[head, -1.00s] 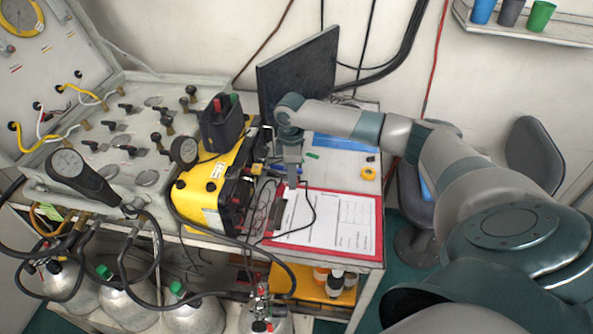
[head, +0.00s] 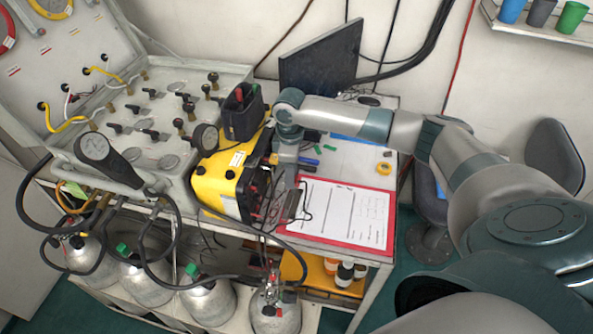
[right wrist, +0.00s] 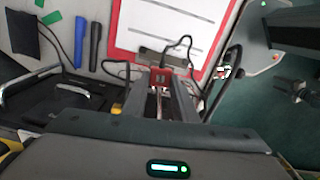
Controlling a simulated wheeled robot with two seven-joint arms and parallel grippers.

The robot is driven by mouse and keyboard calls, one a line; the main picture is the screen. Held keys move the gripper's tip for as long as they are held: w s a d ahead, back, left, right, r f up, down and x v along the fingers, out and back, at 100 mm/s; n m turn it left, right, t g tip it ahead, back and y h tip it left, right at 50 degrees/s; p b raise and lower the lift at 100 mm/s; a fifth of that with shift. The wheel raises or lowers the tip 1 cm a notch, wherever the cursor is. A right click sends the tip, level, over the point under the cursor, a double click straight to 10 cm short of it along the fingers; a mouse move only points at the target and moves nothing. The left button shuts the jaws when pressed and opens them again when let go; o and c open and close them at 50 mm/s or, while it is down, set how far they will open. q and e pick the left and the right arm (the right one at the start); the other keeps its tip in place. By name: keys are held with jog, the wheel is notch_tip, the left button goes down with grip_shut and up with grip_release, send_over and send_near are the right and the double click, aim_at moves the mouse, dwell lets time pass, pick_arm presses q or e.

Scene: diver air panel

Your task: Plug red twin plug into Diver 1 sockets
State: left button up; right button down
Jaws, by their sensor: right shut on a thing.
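My right gripper (head: 284,184) is at the dark front face of the yellow box (head: 217,184), beside the clipboard. In the right wrist view its fingers (right wrist: 162,92) are shut on the red twin plug (right wrist: 160,77), with a black cable looping beyond it. In the head view the plug is too small and covered to make out. The dark face with the sockets (head: 252,188) is seen edge-on. I cannot tell which sockets are Diver 1, or whether the plug touches any. My left gripper is not in view.
A red clipboard (head: 392,222) with white paper lies right of the box. A yellow tape roll (head: 384,168) lies behind it. A dark monitor (head: 320,62) stands at the back. The valve panel (head: 165,120) is left of the box. Pens (right wrist: 96,45) lie nearby.

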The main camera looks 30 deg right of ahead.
aim_at(257, 186)
jog(key=s+a+r+m+p, duration=0.1)
jog(key=a+r, duration=0.2)
jog(key=a, duration=0.5)
jog(key=shift+a+r, duration=0.15)
dwell(0.4)
jog(key=shift+w+a, duration=0.65)
dwell(3.7)
jog(key=shift+w+a+r, duration=0.3)
jog(key=shift+w+r, duration=0.05)
dwell(1.5)
jog(key=c, duration=1.4)
grip_release()
jog(key=shift+o, duration=0.2)
jog(key=shift+w+a+f, duration=0.1)
jog(key=shift+a, duration=0.05)
jog(key=shift+f, duration=0.1)
